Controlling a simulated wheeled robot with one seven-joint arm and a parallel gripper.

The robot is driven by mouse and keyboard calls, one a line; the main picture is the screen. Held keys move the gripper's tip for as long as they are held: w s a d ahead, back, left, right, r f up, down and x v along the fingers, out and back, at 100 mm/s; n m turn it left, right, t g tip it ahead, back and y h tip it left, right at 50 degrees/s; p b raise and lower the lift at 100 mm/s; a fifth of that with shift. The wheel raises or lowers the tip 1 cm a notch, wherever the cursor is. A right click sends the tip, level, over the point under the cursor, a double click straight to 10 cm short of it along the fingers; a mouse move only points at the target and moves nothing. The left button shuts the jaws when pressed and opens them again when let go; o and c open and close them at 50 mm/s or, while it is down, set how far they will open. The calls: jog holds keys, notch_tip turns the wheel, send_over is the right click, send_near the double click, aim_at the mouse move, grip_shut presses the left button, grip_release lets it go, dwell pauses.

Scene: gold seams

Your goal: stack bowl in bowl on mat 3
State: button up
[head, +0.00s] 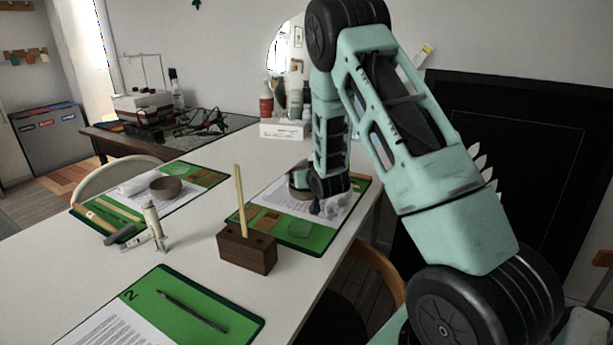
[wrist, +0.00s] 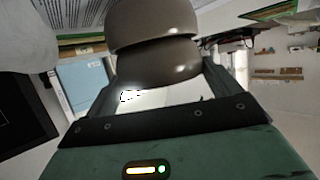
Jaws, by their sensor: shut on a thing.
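In the head view my gripper (head: 318,200) is low over the far right green mat (head: 306,243), partly hidden by my arm. A grey-brown bowl (head: 297,194) shows beside it, mostly hidden. The wrist view shows two brown bowl shapes close together, an upper one (wrist: 140,22) and a lower one (wrist: 158,62) at my gripper's jaws. My gripper is shut on a bowl; whether the two bowls are nested or only touching I cannot tell. Another brown bowl (head: 166,188) sits on the left green mat (head: 205,176). No number is readable on either of these mats.
A dark wooden block (head: 247,252) with an upright stick stands mid-table. A pale clamp-like tool (head: 153,226) stands left of it. The near mat (head: 147,294), marked 2, holds a dark pen (head: 192,311). Bare table shows between the mats.

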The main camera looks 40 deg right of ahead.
jog(key=o, duration=0.8)
jog(key=shift+s, duration=0.1)
jog(key=shift+p+v, duration=7.75)
jog(key=shift+v, duration=0.9)
jog(key=shift+r, duration=0.1)
